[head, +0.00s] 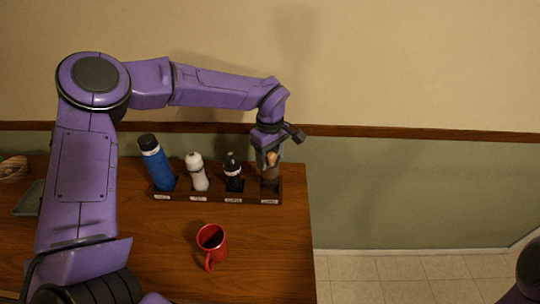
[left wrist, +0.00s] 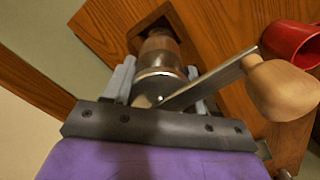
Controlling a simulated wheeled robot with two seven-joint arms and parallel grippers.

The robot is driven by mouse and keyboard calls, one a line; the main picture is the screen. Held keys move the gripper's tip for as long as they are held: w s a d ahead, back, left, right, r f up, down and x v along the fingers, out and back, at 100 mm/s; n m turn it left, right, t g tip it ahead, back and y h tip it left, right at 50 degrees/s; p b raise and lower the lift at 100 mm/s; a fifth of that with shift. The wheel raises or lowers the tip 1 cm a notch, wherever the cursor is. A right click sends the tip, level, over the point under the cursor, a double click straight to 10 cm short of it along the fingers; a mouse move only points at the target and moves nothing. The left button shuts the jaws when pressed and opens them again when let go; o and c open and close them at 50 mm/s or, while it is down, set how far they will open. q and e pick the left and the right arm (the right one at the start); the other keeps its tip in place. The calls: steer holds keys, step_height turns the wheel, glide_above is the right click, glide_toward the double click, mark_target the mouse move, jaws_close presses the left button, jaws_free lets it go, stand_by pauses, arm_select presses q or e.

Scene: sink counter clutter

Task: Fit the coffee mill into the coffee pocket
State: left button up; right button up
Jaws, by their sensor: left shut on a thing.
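The coffee mill (head: 271,178) is upright in the head view, at the rightmost pocket of the dark wooden rack (head: 215,197). My left gripper (head: 269,150) is shut on it from above. In the left wrist view the mill's brown and glassy body (left wrist: 160,55) sits between my two fingers (left wrist: 158,80). Its metal crank with a pale wooden knob (left wrist: 283,90) sticks out to the right. The mill's lower end lines up with the dark square coffee pocket (left wrist: 150,25); how deep it sits I cannot tell. My right gripper is not in view.
A blue bottle (head: 157,165), a white bottle (head: 197,172) and a dark bottle (head: 233,172) stand in the other pockets. The counter's right edge is close to the rack. The wall is behind.

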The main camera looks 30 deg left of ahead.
arm_select(q)
steer(key=shift+r, duration=0.1)
steer(key=shift+p, duration=0.45)
steer(key=shift+f+b, duration=0.8)
steer(key=shift+f, duration=1.25)
steer(key=o, duration=1.5)
steer(key=shift+o, duration=0.2)
step_height(320, 180, up, 10)
steer(key=shift+r+b, duration=0.25)
steer(key=shift+b, duration=0.8)
